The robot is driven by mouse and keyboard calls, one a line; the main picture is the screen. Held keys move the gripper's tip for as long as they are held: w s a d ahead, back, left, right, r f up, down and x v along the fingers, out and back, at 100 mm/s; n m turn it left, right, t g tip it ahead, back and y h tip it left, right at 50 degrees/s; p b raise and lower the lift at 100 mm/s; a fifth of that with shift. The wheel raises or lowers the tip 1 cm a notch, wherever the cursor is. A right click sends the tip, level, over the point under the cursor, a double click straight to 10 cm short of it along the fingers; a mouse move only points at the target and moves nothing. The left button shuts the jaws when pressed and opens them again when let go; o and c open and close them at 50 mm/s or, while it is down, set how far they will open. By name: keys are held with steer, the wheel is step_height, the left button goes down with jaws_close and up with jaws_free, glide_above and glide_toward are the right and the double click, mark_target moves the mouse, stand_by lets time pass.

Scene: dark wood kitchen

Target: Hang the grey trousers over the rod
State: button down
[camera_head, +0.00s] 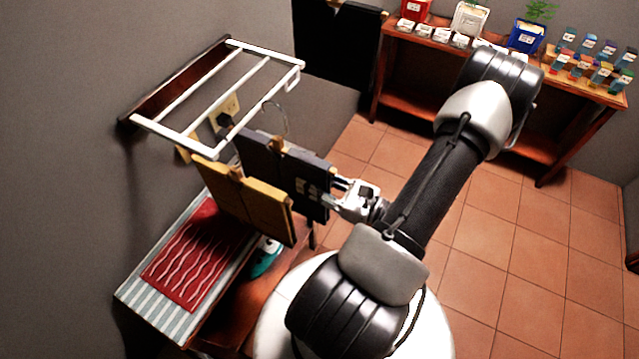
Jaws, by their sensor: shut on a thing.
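The grey trousers (262,165) are a dark, flat folded panel with a small brown clip (277,144) and a thin curved wire hook above it. They are upright, below and to the right of the white wall rack (190,143), whose white rods stick out from a dark wooden back. I cannot tell which rod is meant. My gripper (334,192) is shut on the right edge of the grey trousers. Its fingertips are partly hidden. The trousers' lower left part is hidden behind a mustard folded garment (250,206) with its own clip.
A striped board (150,314) with a red patterned cloth (200,262) stands below, beside a teal object (266,258). A plug and socket (229,108) are on the wall behind the rack. A black garment (335,45) hangs at the back. A shelf (480,55) holds containers and bottles.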

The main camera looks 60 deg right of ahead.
mark_target(292, 174)
steer(key=shift+w+a, duration=0.15)
steer(key=shift+w, duration=1.2)
steer(key=shift+w+a, duration=0.1)
steer(key=shift+w, duration=1.25)
steer(key=shift+w+f, duration=0.15)
steer(key=shift+w, duration=0.1)
steer(key=shift+f+b, duration=1.6)
steer(key=shift+f, duration=0.2)
steer(key=c, duration=1.2)
jaws_free()
steer(key=shift+s, duration=0.1)
steer(key=shift+c, duration=0.2)
